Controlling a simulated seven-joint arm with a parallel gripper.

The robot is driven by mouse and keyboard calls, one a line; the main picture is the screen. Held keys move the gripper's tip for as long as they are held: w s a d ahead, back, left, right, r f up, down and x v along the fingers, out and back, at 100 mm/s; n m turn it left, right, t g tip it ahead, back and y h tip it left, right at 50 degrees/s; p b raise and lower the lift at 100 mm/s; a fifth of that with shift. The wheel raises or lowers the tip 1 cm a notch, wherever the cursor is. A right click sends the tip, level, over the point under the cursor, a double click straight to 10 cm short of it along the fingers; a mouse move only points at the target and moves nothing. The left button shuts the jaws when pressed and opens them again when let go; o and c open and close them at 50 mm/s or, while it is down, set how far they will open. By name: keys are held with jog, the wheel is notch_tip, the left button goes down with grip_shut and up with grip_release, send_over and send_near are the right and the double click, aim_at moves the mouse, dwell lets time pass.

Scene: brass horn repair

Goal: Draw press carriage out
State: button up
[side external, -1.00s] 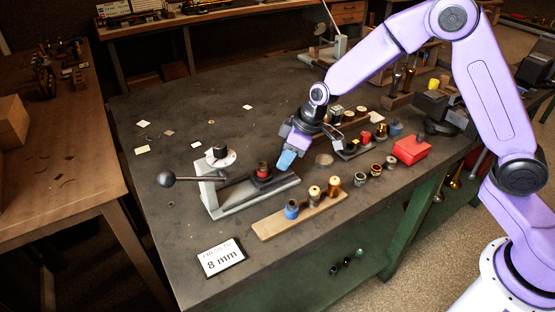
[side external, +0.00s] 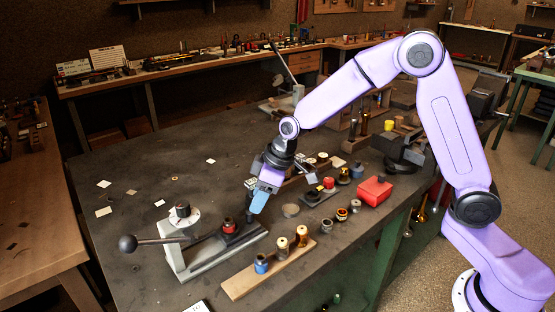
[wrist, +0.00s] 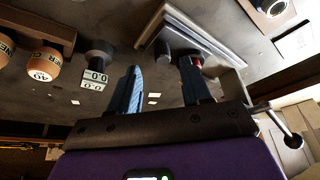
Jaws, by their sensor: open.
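The press (side external: 188,232) stands on the dark bench, with a grey base, a dial on its post and a ball-ended lever at left. Its dark carriage (side external: 243,235) sits on the base rails and carries a red-topped piece (side external: 229,225). My gripper (side external: 259,203) is open and low over the bench, just beyond the carriage's right end. In the wrist view, my gripper (wrist: 161,68) shows two separated fingers with nothing between them. The press base (wrist: 212,35) lies at upper right there; the right finger partly hides the carriage area. I cannot tell whether a finger touches it.
A wooden rack (side external: 268,270) with several topped pegs stands in front of the press. A red box (side external: 375,191) and small round parts lie to the right. A small numbered block (wrist: 95,78) is near the left finger. The bench's left side is mostly clear.

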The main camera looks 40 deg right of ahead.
jog(key=v, duration=1.3)
jog(key=shift+f, duration=0.1)
jog(key=s+d+f+n+g+h, duration=0.1)
jog(key=s+d+f, duration=0.1)
jog(key=s, duration=0.8)
jog(key=s+d+f+n+g+h, duration=0.1)
jog(key=s+d+f, duration=0.1)
jog(key=s, duration=0.8)
jog(key=s+d+f+n+g, duration=0.1)
jog(key=s+d+f, duration=0.1)
jog(key=s, duration=0.8)
jog(key=shift+s+d+n+h, duration=0.3)
jog(key=shift+d+h, duration=0.1)
jog(key=shift+d, duration=0.15)
jog(key=shift+w+r, duration=0.1)
